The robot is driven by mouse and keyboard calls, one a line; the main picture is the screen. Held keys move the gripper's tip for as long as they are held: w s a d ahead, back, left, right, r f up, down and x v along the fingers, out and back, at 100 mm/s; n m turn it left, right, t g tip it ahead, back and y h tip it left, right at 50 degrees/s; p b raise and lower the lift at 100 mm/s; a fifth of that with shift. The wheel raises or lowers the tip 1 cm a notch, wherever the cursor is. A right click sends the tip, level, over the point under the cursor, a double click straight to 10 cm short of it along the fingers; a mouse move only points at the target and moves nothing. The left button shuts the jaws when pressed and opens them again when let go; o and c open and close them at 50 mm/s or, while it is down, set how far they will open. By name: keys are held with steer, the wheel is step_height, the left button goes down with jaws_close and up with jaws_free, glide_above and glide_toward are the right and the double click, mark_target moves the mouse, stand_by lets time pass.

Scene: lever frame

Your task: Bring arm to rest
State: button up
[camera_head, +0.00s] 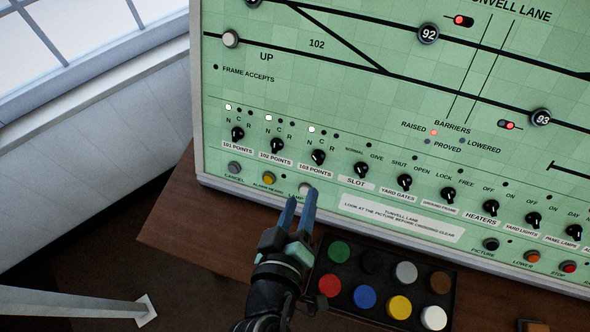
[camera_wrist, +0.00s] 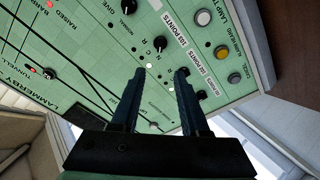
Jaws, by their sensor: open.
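My gripper (camera_head: 299,198) is in front of the lower left of the green signal panel (camera_head: 330,75). Its two blue fingers are apart with nothing between them. In the camera_head view the fingertips overlap the area just below a pale lamp button (camera_head: 305,187); I cannot tell whether they touch the panel. In the wrist view the open fingers (camera_wrist: 159,72) point at the panel's face, near the 103 points knob (camera_wrist: 160,43). My arm comes up from the bottom of the camera_head view.
A black tray (camera_head: 380,277) of coloured round caps lies on the brown desk (camera_head: 200,220), right of my gripper. Rows of black knobs and buttons line the panel's lower part. A window (camera_head: 70,40) is at the left. The desk left of my gripper is clear.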

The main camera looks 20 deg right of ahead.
steer(key=w+a+r+m+t+y, duration=0.15)
steer(key=w+r+t, duration=0.35)
steer(key=r, duration=0.8)
steer(key=w+a+r+m+t, duration=0.1)
steer(key=w+a+r+t, duration=0.1)
steer(key=w+r, duration=0.85)
steer(key=s+a+r+t+y, duration=0.1)
steer(key=s+r+t, duration=0.2)
steer(key=r, duration=0.7)
steer(key=s+a+r+t+y, duration=0.1)
steer(key=s+r+t+y, duration=0.1)
steer(key=r, duration=0.9)
steer(key=s+a+r+t+y, duration=0.2)
steer(key=s+r+t, duration=0.2)
steer(key=r, duration=0.7)
steer(key=shift+s, duration=0.8)
